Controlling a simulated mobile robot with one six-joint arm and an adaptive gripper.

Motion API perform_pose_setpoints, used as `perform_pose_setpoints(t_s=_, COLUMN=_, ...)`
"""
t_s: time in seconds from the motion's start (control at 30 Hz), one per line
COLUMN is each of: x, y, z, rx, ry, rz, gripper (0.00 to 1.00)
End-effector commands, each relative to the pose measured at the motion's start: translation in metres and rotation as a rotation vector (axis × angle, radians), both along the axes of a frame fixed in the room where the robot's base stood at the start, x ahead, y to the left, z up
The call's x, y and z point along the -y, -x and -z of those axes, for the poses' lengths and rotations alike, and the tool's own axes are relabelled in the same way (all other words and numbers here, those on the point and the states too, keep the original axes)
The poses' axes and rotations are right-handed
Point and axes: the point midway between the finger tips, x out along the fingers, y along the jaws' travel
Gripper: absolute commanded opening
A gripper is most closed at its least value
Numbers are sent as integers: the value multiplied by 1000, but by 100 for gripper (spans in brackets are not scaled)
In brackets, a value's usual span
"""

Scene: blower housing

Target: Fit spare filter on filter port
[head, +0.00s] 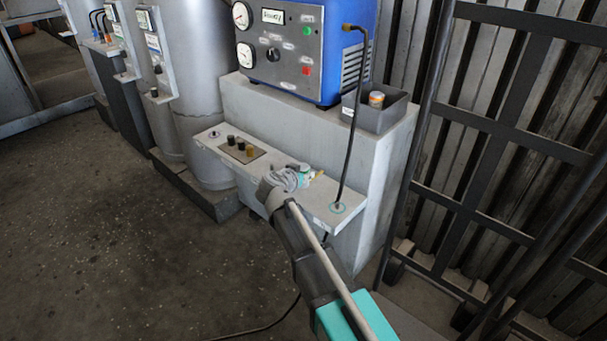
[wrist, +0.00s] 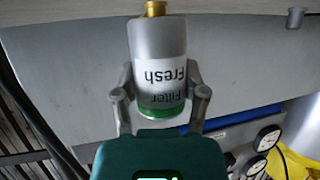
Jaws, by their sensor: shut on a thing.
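My gripper (wrist: 160,95) is shut on the spare filter (wrist: 158,50), with one finger on each side. The filter is a grey cylinder with a white "Fresh Filter" label upside down in the wrist view, a green band at the near end and a brass tip at the far end. The tip is close to a pale ledge at the top of that view; I cannot tell if they touch. In the head view my gripper (head: 297,178) is over the ledge (head: 275,180) and largely hides the filter. I cannot identify the filter port for sure.
Several small caps (head: 240,145) stand on a panel at left. A grey bin (head: 375,110) holds an orange-topped can. A dark metal rack (head: 490,150) is at right.

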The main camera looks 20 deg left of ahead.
Motion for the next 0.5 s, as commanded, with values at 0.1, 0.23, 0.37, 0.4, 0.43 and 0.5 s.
perform_pose_setpoints(t_s=0.1, x=0, y=0, z=3, rx=0, ry=0, rz=0, gripper=1)
perform_pose_setpoints(t_s=0.23, x=0, y=0, z=5, rx=0, ry=0, rz=0, gripper=1)
perform_pose_setpoints(t_s=0.37, x=0, y=0, z=8, rx=0, ry=0, rz=0, gripper=1)
perform_pose_setpoints(t_s=0.4, x=0, y=0, z=8, rx=0, ry=0, rz=0, gripper=1)
perform_pose_setpoints(t_s=0.43, x=0, y=0, z=9, rx=0, ry=0, rz=0, gripper=1)
perform_pose_setpoints(t_s=0.5, x=0, y=0, z=9, rx=0, ry=0, rz=0, gripper=58)
